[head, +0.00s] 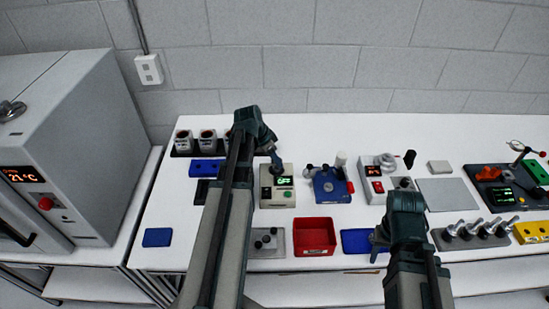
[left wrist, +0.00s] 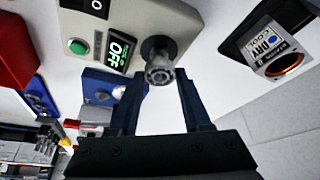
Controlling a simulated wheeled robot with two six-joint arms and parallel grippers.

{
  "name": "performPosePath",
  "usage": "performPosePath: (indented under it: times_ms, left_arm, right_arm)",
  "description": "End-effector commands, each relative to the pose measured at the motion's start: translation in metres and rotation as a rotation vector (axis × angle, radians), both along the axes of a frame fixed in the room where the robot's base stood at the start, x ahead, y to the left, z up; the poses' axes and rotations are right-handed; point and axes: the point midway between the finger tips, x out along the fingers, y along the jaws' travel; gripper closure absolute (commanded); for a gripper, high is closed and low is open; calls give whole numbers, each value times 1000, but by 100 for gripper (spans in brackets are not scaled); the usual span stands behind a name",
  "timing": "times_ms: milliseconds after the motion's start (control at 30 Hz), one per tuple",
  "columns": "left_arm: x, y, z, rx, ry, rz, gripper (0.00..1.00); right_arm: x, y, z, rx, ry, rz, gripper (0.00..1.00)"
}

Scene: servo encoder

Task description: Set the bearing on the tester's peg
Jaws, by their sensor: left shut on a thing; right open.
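The tester (head: 277,190) is a beige box with a small green-lit screen, behind the middle of the table. In the left wrist view the tester (left wrist: 150,22) shows a green "OFF" screen and a green button. My left gripper (head: 277,168) is over the tester's back part. In the left wrist view its fingers (left wrist: 159,76) are shut on the bearing (left wrist: 158,72), a small grey ring. A dark round part of the tester, likely the peg (left wrist: 157,46), is right behind the bearing; I cannot tell whether they touch. My right gripper (head: 379,243) is open and empty near the front edge.
A red bin (head: 314,236), a grey plate with dark knobs (head: 267,243) and a blue mat (head: 357,241) lie in front. A blue fixture (head: 330,186) stands right of the tester. Labelled cups (head: 207,141) stand back left. A grey oven (head: 75,140) is at far left.

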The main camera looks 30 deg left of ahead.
Motion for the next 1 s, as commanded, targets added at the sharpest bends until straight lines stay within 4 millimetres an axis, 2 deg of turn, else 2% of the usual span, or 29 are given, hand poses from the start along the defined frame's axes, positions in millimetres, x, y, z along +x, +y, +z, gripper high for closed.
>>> performPosePath:
  times_ms: [133, 567, 1000]
  left_arm:
    - [0, 0, -6, 0, 0, 0, 100]
    - [0, 0, -6, 0, 0, 0, 100]
    - [0, 0, -20, 0, 0, 0, 100]
  right_arm:
    - [0, 0, -6, 0, 0, 0, 50]
    - [0, 0, -6, 0, 0, 0, 50]
    - [0, 0, -20, 0, 0, 0, 50]
